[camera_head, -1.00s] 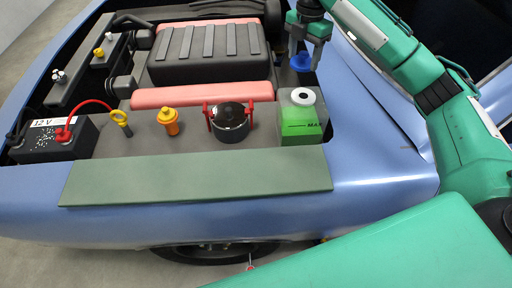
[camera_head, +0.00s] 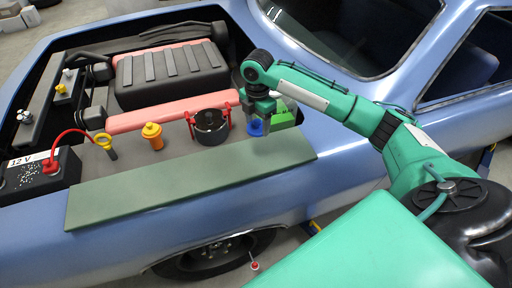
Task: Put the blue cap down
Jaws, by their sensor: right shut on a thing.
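The blue cap (camera_head: 256,128) is between the fingertips of my right gripper (camera_head: 257,120). The gripper is shut on it and points down, near the back right end of the grey-green mat (camera_head: 170,182). I cannot tell how high the cap is above the surface. The reservoir with the green label (camera_head: 283,120) is behind and partly hidden by the gripper. My left gripper is not in view.
A black round part with red clips (camera_head: 211,126), an orange cap (camera_head: 153,136), a yellow dipstick ring (camera_head: 104,139) and a 12 V battery (camera_head: 40,172) stand along the bay's front edge. The mat's top is clear.

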